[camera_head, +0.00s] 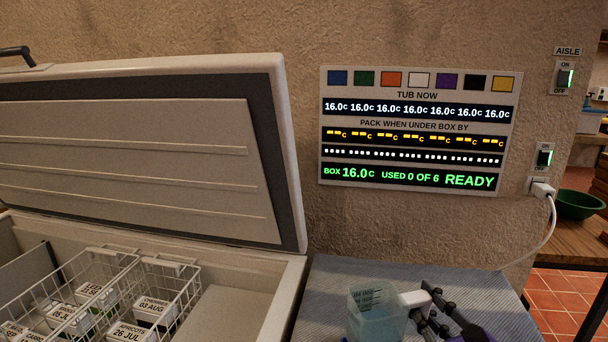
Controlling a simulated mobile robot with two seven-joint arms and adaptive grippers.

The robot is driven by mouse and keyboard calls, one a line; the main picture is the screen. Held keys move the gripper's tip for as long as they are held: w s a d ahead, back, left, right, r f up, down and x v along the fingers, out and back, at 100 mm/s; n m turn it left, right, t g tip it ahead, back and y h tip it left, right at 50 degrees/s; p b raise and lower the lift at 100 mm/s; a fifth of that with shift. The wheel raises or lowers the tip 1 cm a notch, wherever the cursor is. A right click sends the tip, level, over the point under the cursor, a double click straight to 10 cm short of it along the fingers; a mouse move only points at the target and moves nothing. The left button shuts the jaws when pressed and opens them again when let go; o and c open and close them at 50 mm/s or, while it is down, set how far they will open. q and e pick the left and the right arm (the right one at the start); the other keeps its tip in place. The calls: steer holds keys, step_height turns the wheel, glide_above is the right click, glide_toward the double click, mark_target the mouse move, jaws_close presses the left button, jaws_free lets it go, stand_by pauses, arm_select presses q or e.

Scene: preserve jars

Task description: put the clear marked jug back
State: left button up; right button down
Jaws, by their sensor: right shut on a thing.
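The clear marked jug (372,318) is at the bottom of the head view, a bluish see-through vessel with dark measuring marks near its rim. It looks upright; its lower part is cut off by the picture's edge. My right gripper (424,303) is at its right side, shut on the jug's pale handle. I cannot tell whether the jug touches the surface below. My left gripper is not in view.
A striped grey worktop (330,280) lies under the jug, with bare room around it. At left, an open chest freezer (290,280) holds wire baskets (195,278) of labelled tubs; its raised lid (292,160) stands beside the wall panel (420,130). A white cable (540,235) hangs at right.

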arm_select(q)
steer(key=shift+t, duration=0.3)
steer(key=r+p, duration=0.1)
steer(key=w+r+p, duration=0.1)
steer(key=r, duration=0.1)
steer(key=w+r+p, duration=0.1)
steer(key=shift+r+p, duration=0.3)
arm_select(e)
steer(key=s+a+m+h, duration=0.1)
steer(key=s+a+h, duration=0.1)
steer(key=s, duration=0.4)
steer(key=s+a+f+m+h, duration=0.1)
steer(key=s+a, duration=0.1)
steer(key=s, duration=0.5)
steer(key=shift+s+a+f+t+h, duration=0.2)
steer(key=shift+a+f+t+h, duration=0.1)
steer(key=shift+h, duration=0.1)
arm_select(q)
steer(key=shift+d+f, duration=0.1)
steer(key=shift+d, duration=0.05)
